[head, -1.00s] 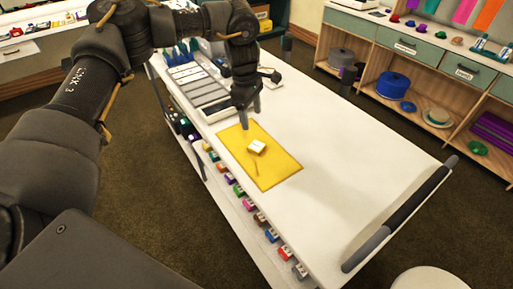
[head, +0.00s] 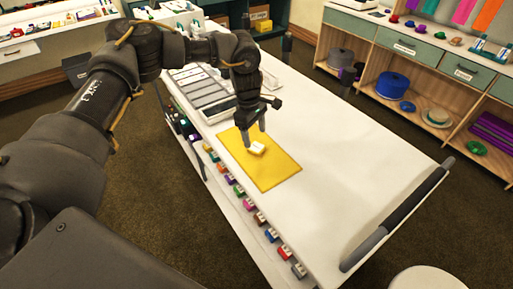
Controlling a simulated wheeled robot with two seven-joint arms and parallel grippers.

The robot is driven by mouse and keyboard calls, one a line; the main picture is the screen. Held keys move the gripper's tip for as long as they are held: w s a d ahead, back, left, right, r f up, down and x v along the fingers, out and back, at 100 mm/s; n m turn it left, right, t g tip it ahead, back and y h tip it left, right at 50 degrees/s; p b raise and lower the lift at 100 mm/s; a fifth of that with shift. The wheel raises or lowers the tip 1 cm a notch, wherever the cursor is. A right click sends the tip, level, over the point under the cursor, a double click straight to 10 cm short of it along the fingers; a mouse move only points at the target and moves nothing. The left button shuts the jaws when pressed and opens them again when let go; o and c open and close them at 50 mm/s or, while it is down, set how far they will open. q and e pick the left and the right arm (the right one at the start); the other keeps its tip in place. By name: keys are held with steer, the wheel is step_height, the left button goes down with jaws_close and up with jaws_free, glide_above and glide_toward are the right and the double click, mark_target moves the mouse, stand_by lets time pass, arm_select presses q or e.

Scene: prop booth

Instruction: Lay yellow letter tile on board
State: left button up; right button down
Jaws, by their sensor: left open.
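A small yellow letter tile (head: 257,149) with a pale top lies on the yellow board (head: 272,177), in the upper half of it. The board lies flat on the white table top. My left gripper (head: 255,139) points down over the board with its two fingers spread apart. One fingertip is close to the tile's left edge and the other is behind it; I cannot tell whether either touches it. The letter on the tile is too small to read. My right gripper is out of view.
The white table (head: 345,160) is clear right of the board, with a dark handle bar (head: 400,215) at its near right end. A grey compartment tray (head: 205,95) stands behind the board. Several coloured blocks line the ledge along the table's left side.

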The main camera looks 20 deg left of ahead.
mark_target(256, 147)
arm_select(q)
steer(key=f, duration=0.1)
steer(key=f+p, duration=0.1)
steer(key=f, duration=0.1)
steer(key=shift+s+d+f, duration=0.2)
steer(key=shift+f, duration=0.1)
steer(key=shift+d+f, duration=0.1)
steer(key=shift+f, duration=0.35)
steer(key=c, duration=1.1)
steer(key=shift+r, duration=0.1)
